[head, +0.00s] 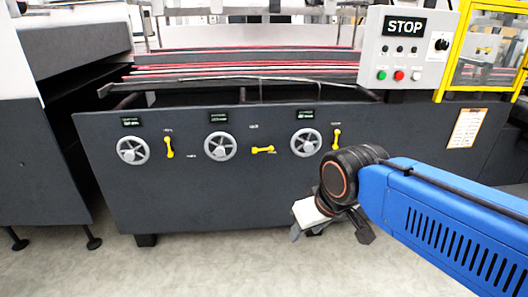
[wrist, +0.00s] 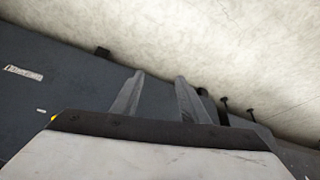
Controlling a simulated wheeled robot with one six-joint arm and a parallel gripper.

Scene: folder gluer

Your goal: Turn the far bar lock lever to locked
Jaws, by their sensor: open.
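Three yellow lock levers sit on the dark machine panel in the head view. The left lever (head: 169,147) and the right lever (head: 336,139) stand near upright. The middle lever (head: 262,150) lies horizontal. The labels beside them are too small to read, so I cannot tell which lever is the far bar's. My gripper (head: 298,232) is in front of the panel, below the right lever and apart from it. In the wrist view my gripper (wrist: 159,76) has its two fingers spread with nothing between them. A small yellow bit (wrist: 54,117) shows at the wrist view's left, mostly hidden.
Grey handwheels (head: 132,150), (head: 220,147) and (head: 306,142) sit left of the levers, with small displays above. A STOP control box (head: 405,50) and a yellow-framed guard (head: 490,50) stand upper right. The floor (head: 210,260) before the panel is clear.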

